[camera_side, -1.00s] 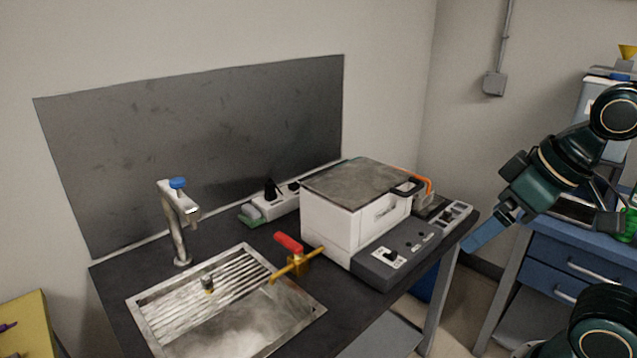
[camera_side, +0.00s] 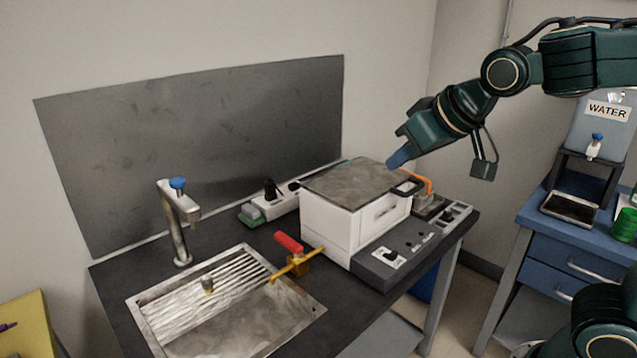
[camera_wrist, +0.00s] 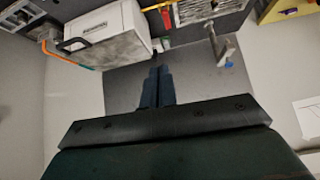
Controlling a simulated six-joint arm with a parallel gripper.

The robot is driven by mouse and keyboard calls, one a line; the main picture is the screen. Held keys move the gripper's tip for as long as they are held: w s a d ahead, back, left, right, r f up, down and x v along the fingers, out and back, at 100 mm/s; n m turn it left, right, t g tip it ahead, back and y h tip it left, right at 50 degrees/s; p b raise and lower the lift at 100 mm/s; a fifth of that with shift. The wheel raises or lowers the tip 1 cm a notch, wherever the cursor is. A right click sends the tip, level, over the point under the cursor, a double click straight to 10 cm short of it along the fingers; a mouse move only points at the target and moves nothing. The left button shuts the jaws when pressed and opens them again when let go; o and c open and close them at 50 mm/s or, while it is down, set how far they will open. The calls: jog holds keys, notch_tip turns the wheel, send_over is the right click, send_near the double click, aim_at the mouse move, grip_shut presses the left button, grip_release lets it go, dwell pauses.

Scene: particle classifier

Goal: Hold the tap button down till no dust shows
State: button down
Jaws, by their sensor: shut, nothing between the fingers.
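The tap (camera_side: 178,222) is a silver post with a short spout and a blue button (camera_side: 177,183) on top. It stands at the back left of the sink (camera_side: 300,330). It also shows in the wrist view (camera_wrist: 226,50), upside down. My gripper (camera_side: 393,163) is shut and empty. It is in the air near the right side of the white box, well to the right of the tap and apart from it. In the wrist view its two fingers (camera_wrist: 157,90) lie together. Grey smears, perhaps dust, show on the backboard and in the sink basin; no water is seen running.
A white box (camera_side: 328,228) with a grey lid and a control panel stands between my gripper and the sink. A red-handled brass valve (camera_side: 289,243) sits at the sink's right edge. A power strip (camera_side: 270,205) lies behind. A dark backboard (camera_side: 200,150) lines the wall.

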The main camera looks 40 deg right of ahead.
jog(key=w+a+f+t, duration=0.1)
jog(key=w+a+t, duration=0.2)
jog(key=w+a, duration=0.8)
jog(key=w+a+f+t, duration=0.1)
jog(key=w+a+t, duration=0.3)
jog(key=w+a, duration=0.7)
jog(key=w, duration=0.4)
jog(key=shift+w+n, duration=0.25)
jog(key=shift+n, duration=0.15)
jog(key=shift+w, duration=0.15)
send_over(181, 185)
notch_tip(181, 185, down, 2)
jog(key=shift+s+f, duration=0.25)
jog(key=shift+f, duration=0.85)
jog(key=shift+s+f, duration=0.2)
jog(key=shift+f, duration=0.85)
jog(key=shift+f, duration=1.3)
